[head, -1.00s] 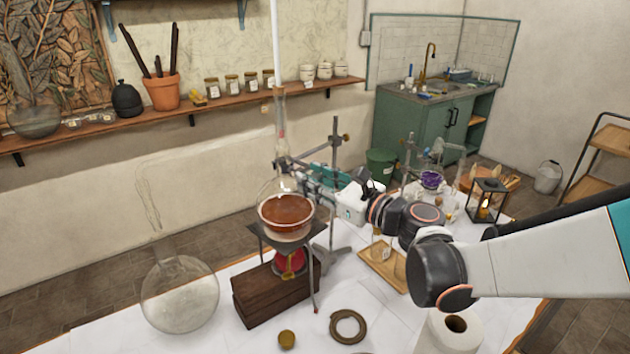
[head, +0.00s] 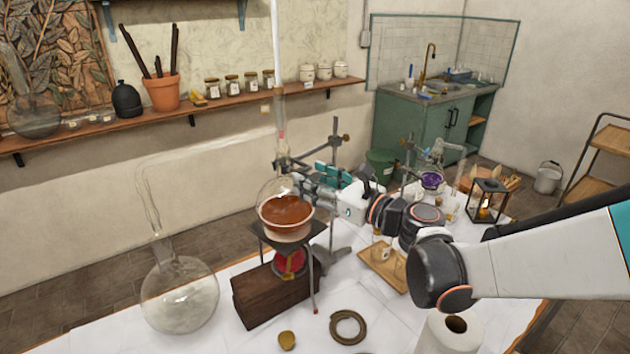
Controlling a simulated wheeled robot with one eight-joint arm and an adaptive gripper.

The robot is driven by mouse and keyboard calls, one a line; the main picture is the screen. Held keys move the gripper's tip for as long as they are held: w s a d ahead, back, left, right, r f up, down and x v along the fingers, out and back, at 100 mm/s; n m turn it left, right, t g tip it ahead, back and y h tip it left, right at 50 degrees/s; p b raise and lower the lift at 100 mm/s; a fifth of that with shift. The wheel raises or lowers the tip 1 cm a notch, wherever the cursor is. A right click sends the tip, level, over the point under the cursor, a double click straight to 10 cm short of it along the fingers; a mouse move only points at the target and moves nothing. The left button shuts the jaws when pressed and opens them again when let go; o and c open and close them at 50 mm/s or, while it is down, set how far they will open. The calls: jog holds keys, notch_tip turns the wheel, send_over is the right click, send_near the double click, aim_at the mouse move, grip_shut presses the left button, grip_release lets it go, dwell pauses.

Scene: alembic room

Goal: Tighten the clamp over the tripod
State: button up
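The tripod (head: 315,268) stands on the white-covered table with a dark plate on top. A glass flask (head: 286,217) with reddish-brown liquid rests on it, its long neck rising. The upright rod of a stand (head: 334,185) rises behind, with a small boss (head: 344,138) near its top. My gripper (head: 300,185) reaches in from the right at the flask's neck, where the clamp would sit over the tripod. The clamp itself is hidden or too small to make out among the fingers. I cannot tell whether the fingers are shut on it.
A wooden block (head: 262,295) and red burner (head: 290,264) are under the tripod. A large clear flask (head: 180,297) stands left. A coiled ring (head: 348,326), paper roll (head: 447,334) and wooden tray (head: 384,266) lie in front and right. A second glass setup with purple liquid (head: 431,180) is behind.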

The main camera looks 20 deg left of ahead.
jog(key=v, duration=1.2)
dwell(0.3)
